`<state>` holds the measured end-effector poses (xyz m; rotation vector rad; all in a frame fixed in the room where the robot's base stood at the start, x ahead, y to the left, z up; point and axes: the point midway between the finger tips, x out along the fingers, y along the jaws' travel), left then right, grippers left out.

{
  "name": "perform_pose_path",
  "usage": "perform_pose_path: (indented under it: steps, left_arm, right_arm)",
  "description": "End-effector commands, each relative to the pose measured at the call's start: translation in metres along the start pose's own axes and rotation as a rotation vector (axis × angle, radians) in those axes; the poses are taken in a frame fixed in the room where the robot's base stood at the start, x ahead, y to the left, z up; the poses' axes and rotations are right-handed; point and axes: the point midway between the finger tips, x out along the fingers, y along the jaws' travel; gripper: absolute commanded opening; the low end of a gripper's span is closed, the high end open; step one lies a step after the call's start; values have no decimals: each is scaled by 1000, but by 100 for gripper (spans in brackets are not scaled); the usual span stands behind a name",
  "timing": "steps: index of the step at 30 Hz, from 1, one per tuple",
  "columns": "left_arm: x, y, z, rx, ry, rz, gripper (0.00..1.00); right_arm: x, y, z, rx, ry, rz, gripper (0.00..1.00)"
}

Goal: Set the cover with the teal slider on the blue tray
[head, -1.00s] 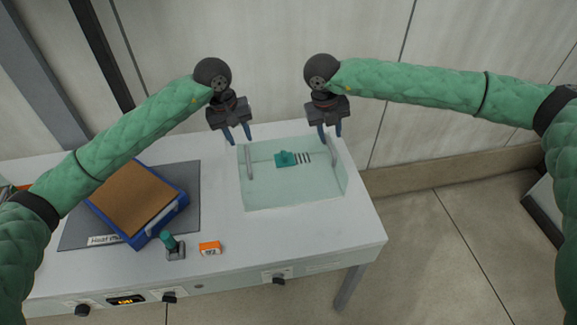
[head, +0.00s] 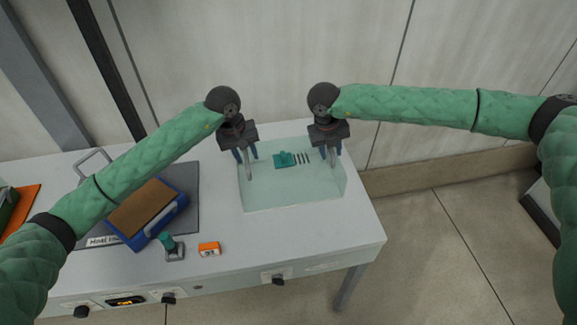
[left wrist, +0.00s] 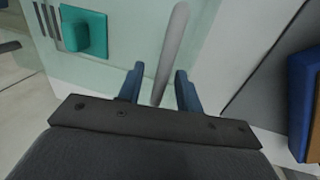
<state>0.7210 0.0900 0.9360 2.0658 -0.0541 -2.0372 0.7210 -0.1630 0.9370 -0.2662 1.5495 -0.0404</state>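The clear cover (head: 290,192) sits on the right part of the white table, with a teal slider (head: 284,159), dark slots beside it and an upright grey handle at each side. The slider also shows in the left wrist view (left wrist: 88,32). My left gripper (head: 247,158) is open around the cover's left handle (left wrist: 170,50), a finger on each side. My right gripper (head: 329,155) is at the right handle, which shows between its fingers; it looks open. The blue tray (head: 170,226) with a brown top lies on a grey mat at left, partly hidden by my left arm.
The grey mat (head: 192,195) carries a label at its front edge. A teal-topped switch (head: 167,242) and an orange-and-white block (head: 209,249) stand in front of the tray. Knobs and a display line the table's front. A green-and-orange object (head: 20,208) is at far left.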

Motion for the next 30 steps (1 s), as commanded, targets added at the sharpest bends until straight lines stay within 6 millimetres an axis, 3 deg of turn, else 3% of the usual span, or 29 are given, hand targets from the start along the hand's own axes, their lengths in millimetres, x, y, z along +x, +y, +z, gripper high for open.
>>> perform_pose_path:
  steps: [3,8,9,22,30]
  left_arm:
    - [0,0,0,0,0,0,35]
    - [0,0,0,0,0,0,4]
    - [0,0,0,0,0,0,0]
    - [-3,1,0,0,0,1,0]
    - [-18,4,0,0,0,1,0]
  right_arm:
    - [0,0,0,0,0,0,33]
    - [0,0,0,0,0,0,2]
    - [0,0,0,0,0,0,0]
    - [-3,-1,0,0,-1,0,0]
    - [-18,-4,0,1,-1,0,0]
